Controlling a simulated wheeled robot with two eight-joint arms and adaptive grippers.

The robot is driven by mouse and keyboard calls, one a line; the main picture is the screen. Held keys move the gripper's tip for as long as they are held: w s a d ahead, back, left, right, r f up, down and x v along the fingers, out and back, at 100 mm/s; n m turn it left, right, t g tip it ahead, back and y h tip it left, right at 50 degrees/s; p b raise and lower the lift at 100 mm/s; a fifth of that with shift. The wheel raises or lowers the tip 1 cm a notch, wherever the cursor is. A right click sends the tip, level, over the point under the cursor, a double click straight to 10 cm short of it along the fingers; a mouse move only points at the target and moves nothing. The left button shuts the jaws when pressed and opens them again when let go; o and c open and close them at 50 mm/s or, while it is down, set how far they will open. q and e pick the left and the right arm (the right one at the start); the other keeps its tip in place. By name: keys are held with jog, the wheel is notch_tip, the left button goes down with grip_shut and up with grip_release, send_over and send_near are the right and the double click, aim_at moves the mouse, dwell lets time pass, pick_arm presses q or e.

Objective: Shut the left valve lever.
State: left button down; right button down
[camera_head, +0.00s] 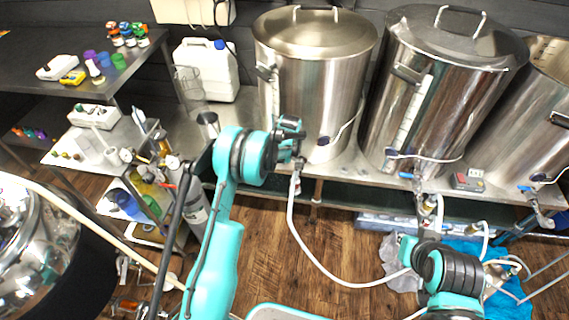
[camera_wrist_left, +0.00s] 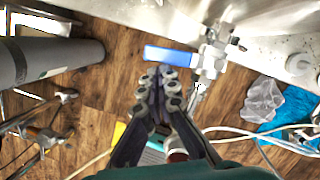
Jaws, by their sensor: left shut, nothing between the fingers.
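The left valve lever (camera_wrist_left: 168,57) is a blue handle in the left wrist view. It sticks out to the left from the metal valve (camera_wrist_left: 213,55), roughly crosswise to the valve's body. My left gripper (camera_wrist_left: 162,82) is shut and empty, its fingertips just below the lever in that picture; whether they touch it I cannot tell. In the head view my left gripper (camera_head: 291,140) is in front of the left steel kettle (camera_head: 300,95) and largely hides the lever and valve. My right gripper (camera_head: 408,248) is low at the right, its fingers not clear.
A white hose (camera_head: 300,235) hangs from the left valve and curves right. A middle kettle (camera_head: 425,100) and a right kettle (camera_head: 530,125) stand alongside. Wooden floor shows below.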

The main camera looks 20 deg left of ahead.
pick_arm(q)
jog(key=shift+w+a, duration=0.25)
jog(key=shift+w, duration=0.1)
jog(key=shift+w+a, duration=0.1)
dwell(0.4)
